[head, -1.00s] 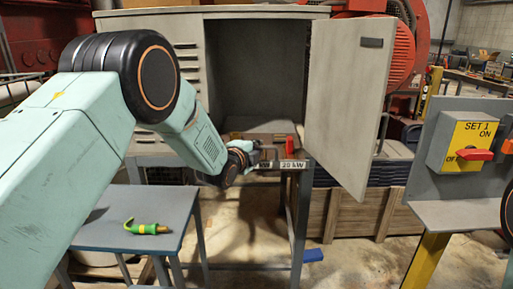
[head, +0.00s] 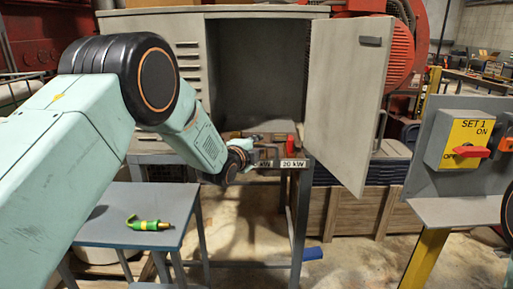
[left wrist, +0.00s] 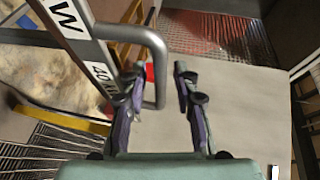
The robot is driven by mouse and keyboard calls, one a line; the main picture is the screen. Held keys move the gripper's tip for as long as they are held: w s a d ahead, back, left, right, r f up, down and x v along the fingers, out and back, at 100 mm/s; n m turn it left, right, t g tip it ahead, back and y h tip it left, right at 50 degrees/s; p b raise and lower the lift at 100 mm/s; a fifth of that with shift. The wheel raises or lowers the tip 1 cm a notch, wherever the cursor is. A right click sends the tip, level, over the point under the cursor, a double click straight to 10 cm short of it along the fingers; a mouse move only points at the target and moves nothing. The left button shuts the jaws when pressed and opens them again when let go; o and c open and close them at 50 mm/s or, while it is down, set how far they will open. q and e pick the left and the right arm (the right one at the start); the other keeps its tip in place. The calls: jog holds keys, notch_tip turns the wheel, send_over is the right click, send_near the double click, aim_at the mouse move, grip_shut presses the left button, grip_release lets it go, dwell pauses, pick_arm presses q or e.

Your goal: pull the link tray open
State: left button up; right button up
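My left gripper (head: 248,155) is at the front edge of the open grey cabinet (head: 255,75). In the left wrist view its two fingers (left wrist: 158,98) are apart. A bent grey bar handle (left wrist: 156,62) shows there, with its end between the fingers; I cannot tell whether they touch it. The handle stands by a grey strip with "40 kW" (left wrist: 101,74) on it. In the head view, a strip labelled "20 kW" (head: 293,163) and a small red part (head: 290,145) are right of the gripper. The link tray itself is hard to make out. My right gripper is out of view.
The cabinet door (head: 345,100) stands open to the right. A small grey table (head: 115,205) at lower left bears a green-yellow tool (head: 148,224). A yellow switch box (head: 464,140) with a red lever is at right. A blue thing (head: 313,253) lies on the floor.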

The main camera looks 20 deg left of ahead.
pick_arm(q)
jog(key=shift+s, duration=0.15)
jog(key=shift+s, duration=0.2)
jog(key=v, duration=1.1)
jog(key=shift+s+r, duration=0.15)
jog(key=shift+s, duration=0.15)
jog(key=shift+w, duration=0.1)
